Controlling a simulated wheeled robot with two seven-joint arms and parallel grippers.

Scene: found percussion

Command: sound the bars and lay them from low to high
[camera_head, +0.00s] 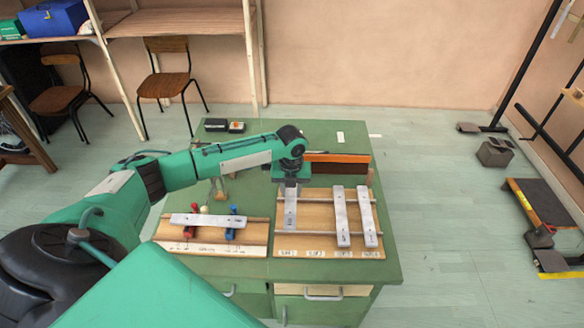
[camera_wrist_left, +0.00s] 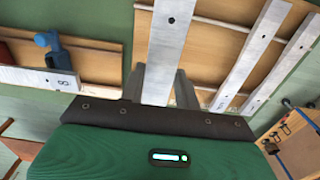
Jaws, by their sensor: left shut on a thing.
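My left gripper (camera_head: 290,187) is shut on a grey metal bar (camera_head: 290,210), gripping its far end; the bar also shows between the fingers in the left wrist view (camera_wrist_left: 168,45). This bar is over the leftmost part of the right wooden board (camera_head: 315,222); I cannot tell if it rests on the rails. Two more bars, a middle one (camera_head: 341,218) and a right one (camera_head: 368,217), lie side by side across the rails. Another bar (camera_head: 208,221) lies crosswise on the left board (camera_head: 175,232), by red and blue pieces. My right gripper is out of view.
The boards sit on a green bench (camera_head: 385,262) with drawers. Small paper labels (camera_head: 315,253) line the right board's front edge. An orange-brown upright panel (camera_head: 340,167) stands behind the right board. Small dark boxes (camera_head: 216,125) lie at the back left. The bench's back right is mostly clear.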

